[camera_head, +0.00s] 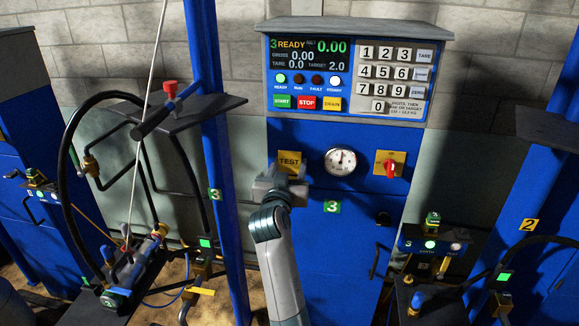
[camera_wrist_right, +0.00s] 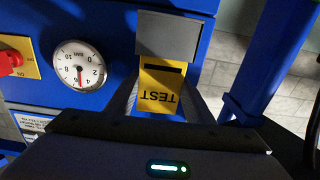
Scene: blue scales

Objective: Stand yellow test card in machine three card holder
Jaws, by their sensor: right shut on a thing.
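The yellow test card (camera_head: 289,161), marked TEST, is upright against the blue front of machine three (camera_head: 330,235), left of the gauge. My right gripper (camera_head: 281,182) is shut on the card from the front and hides part of it. In the right wrist view the card (camera_wrist_right: 158,100) appears upside down between the two fingers. A grey block (camera_wrist_right: 168,36), which looks like the card holder, is at the card's lower end and covers part of it. I cannot tell how deep the card sits there. My left gripper is not in view.
A round gauge (camera_head: 340,161) and a red knob on a yellow plate (camera_head: 390,165) are to the right. The display and keypad panel (camera_head: 345,78) is above. A blue post (camera_head: 226,180) and a black shelf (camera_head: 188,112) with hoses stand to the left.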

